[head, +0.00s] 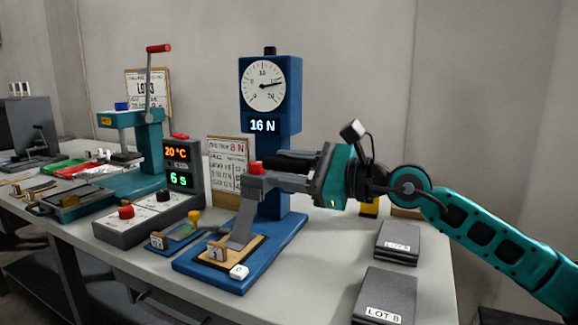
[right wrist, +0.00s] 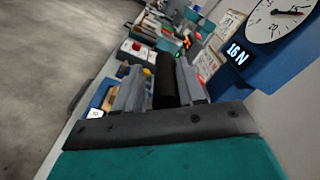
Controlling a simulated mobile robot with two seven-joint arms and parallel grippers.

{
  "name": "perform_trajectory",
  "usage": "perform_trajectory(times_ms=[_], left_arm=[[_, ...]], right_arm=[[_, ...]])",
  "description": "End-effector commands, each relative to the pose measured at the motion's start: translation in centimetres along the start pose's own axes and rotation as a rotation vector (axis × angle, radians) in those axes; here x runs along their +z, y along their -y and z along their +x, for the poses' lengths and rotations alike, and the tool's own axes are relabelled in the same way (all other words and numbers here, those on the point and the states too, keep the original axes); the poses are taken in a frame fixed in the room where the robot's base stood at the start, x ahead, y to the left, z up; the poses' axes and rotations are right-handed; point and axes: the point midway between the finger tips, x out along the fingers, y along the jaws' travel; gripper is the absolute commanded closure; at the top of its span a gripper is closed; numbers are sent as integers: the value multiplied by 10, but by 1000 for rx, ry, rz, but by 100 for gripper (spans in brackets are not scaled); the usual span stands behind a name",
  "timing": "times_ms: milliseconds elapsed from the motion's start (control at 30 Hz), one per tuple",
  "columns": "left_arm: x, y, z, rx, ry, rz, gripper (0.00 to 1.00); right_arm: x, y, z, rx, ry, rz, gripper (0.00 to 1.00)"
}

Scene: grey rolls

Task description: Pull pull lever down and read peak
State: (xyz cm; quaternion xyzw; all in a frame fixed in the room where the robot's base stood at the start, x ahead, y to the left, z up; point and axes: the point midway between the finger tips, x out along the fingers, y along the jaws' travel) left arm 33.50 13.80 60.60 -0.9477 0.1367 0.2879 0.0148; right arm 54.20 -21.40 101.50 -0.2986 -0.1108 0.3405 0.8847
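The blue tester (head: 270,120) stands on the table with a round dial (head: 263,85) on top. Its needle points right, and the display (head: 262,125) reads 16 N, also in the right wrist view (right wrist: 237,53). The black pull lever (head: 290,158) is roughly level in front of the column. My right gripper (head: 272,178) reaches in from the right. In the right wrist view the black lever (right wrist: 166,80) lies between its two grey fingers, which look closed on it. A grey strip (head: 240,227) runs from the red-knobbed clamp (head: 256,168) to a sample below. My left gripper is not in view.
A white button (head: 239,271) marked 0 sits on the tester base. A heater control box (head: 150,217) and a teal press (head: 140,150) stand left. A specimen card (head: 228,160) stands behind. Two dark lot boxes (head: 397,243) (head: 385,297) lie right, below my arm.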

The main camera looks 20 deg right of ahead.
Motion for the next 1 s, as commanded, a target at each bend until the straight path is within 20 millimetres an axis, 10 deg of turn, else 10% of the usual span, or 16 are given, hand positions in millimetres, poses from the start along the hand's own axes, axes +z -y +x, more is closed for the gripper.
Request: perform_trajectory(times_ms=[467,1000], left_arm=[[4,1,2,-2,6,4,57],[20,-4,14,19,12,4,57]], right_arm=[[-1,2,-6,-7,0,0,49],[-4,-2,-78,-3,-3,-1,49]])
